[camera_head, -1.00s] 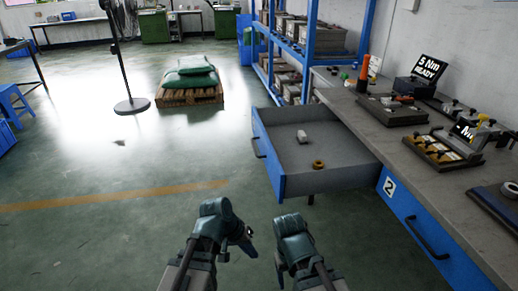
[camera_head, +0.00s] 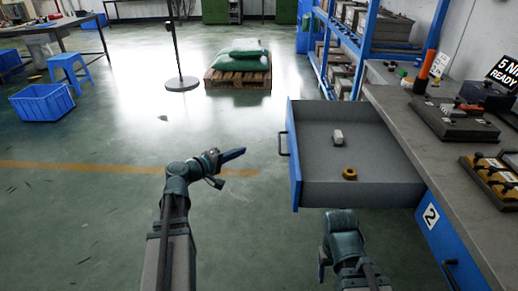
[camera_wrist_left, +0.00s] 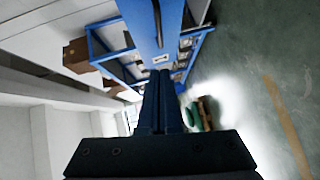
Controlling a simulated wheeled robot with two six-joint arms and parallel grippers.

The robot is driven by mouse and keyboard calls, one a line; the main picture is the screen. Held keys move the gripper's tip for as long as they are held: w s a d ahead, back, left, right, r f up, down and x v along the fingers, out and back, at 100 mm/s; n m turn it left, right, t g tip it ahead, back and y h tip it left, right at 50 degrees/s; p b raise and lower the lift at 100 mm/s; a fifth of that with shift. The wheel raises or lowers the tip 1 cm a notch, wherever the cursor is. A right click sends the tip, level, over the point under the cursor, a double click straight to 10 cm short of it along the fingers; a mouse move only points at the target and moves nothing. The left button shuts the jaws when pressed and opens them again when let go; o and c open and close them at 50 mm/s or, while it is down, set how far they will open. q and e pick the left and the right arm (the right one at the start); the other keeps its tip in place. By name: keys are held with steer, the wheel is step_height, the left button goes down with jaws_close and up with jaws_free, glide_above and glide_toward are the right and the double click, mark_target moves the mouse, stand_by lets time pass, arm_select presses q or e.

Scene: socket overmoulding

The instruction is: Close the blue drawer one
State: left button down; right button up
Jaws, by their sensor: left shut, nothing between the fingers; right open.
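The blue drawer (camera_head: 295,170) stands pulled out from the workbench, its blue front facing left with a dark handle (camera_head: 283,144) on it. Inside its grey tray lie a small white block (camera_head: 338,137) and a yellow ring-shaped part (camera_head: 349,174). My left gripper (camera_head: 238,154) is shut and empty, pointing right toward the drawer front, with a gap between them. In the left wrist view its shut fingers (camera_wrist_left: 161,78) point at a blue panel (camera_wrist_left: 154,25) that seems to be the drawer front. My right gripper (camera_head: 326,262) is low, beside the drawer's near side; its fingers are mostly hidden.
The workbench (camera_head: 425,150) with fixtures runs along the right; a blue drawer marked 2 (camera_head: 437,238) is shut under it. A blue shelf rack (camera_head: 366,50) stands behind. A pallet with green sacks (camera_head: 240,73) lies further back.

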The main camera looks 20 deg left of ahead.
arm_select(q)
steer(key=s+d+b+x, duration=0.1)
steer(key=d+b+x, duration=0.1)
steer(key=x, duration=1)
steer(key=shift+d+f, duration=0.25)
steer(key=shift+d, duration=0.1)
arm_select(e)
step_height(320, 180, down, 2)
steer(key=shift+f, duration=0.1)
arm_select(q)
steer(key=shift+s, duration=0.1)
